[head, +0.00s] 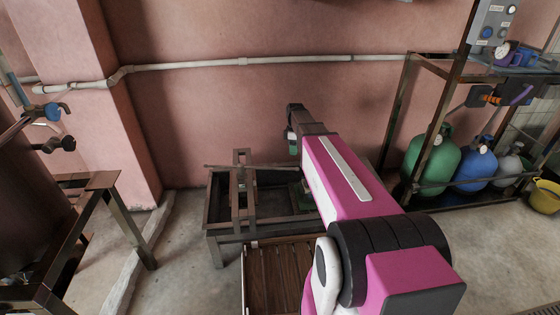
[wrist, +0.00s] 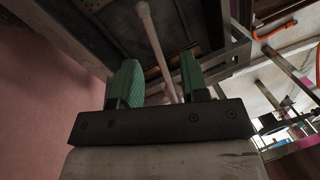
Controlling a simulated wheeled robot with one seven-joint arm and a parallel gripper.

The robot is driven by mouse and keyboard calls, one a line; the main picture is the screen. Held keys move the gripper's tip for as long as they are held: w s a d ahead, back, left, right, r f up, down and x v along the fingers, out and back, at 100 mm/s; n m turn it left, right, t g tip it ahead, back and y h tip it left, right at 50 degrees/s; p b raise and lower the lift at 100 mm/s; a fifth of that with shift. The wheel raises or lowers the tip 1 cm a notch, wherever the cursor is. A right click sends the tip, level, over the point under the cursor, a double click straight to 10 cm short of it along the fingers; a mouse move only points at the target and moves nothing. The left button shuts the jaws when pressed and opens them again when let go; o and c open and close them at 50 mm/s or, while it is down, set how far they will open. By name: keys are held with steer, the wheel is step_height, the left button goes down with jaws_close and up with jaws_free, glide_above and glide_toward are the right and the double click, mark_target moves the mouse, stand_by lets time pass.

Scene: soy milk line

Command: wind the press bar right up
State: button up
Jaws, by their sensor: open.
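The press (head: 242,192) is a dark metal upright frame over a low trough in the head view. A thin bar (head: 225,167) runs level across its upper part; its right end is hidden by my arm. In the wrist view a pale round-ended rod (wrist: 152,38) runs between the green fingers of my gripper (wrist: 159,65). The fingers stand apart, with clear gaps beside the rod. I cannot tell how deep the rod lies between them. In the head view, my gripper (head: 293,144) is mostly hidden, right of the press frame. The press bar's height is hard to tell.
A slatted wooden surface (head: 271,275) lies in front of the trough (head: 228,229). A metal table (head: 90,182) stands left. A rack with green (head: 432,163) and blue (head: 476,165) gas cylinders stands right. A white pipe (head: 200,65) runs along the pink wall.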

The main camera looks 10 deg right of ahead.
steer(key=shift+n, duration=0.5)
steer(key=f, duration=0.7)
steer(key=a+f, duration=0.1)
steer(key=f, duration=0.2)
steer(key=shift+w+f, duration=0.15)
jaws_close()
